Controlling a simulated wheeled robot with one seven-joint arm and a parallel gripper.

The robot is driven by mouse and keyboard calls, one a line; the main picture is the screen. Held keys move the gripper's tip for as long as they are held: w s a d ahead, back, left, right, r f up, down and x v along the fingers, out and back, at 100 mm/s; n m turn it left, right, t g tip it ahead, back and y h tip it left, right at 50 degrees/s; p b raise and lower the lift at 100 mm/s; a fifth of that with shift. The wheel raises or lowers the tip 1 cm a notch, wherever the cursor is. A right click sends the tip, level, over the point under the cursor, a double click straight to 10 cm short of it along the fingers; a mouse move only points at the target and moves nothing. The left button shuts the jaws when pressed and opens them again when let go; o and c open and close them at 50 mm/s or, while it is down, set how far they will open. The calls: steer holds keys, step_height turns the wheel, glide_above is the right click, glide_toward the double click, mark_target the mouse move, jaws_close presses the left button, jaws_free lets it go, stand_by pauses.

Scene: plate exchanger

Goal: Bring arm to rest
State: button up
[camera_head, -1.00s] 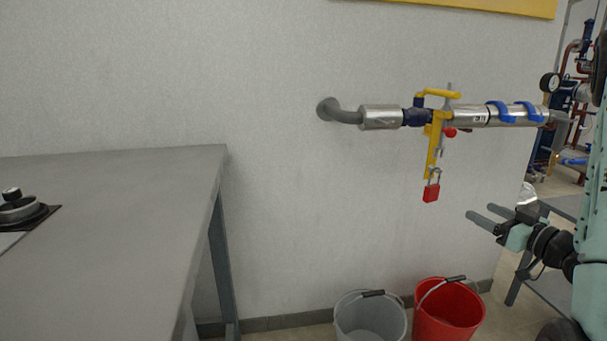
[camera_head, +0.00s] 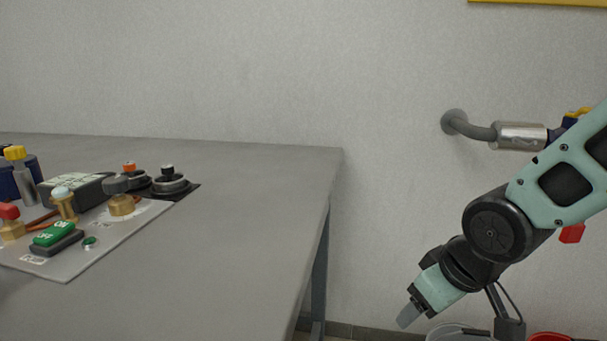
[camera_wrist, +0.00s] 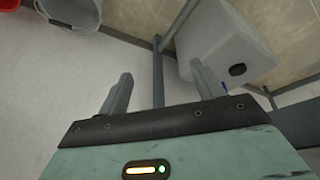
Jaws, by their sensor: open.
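My gripper (camera_head: 408,314) hangs at the end of my bent arm, at the lower right of the head view, pointing down and left. It is just right of the grey table's edge, in front of the wall. In the wrist view my gripper (camera_wrist: 160,88) shows two grey fingers set wide apart with nothing between them. The gripper is open and empty.
The grey table (camera_head: 260,250) fills the left, carrying a plate with valves and a green switch block (camera_head: 58,235). A wall pipe (camera_head: 470,127) runs behind my arm. A grey bucket (camera_head: 458,333) and red bucket (camera_head: 550,337) stand below. A white container (camera_wrist: 225,40) shows in the wrist view.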

steer(key=s+a+r+n+g, duration=0.1)
steer(key=s+a+g, duration=0.15)
steer(key=s, duration=0.55)
steer(key=s+a+n+g, duration=0.1)
steer(key=s+a+g, duration=0.1)
steer(key=s+a, duration=0.35)
step_height(320, 180, up, 26)
steer(key=s+d+p, duration=0.2)
steer(key=p, duration=2.3)
steer(key=shift+h+p, duration=0.4)
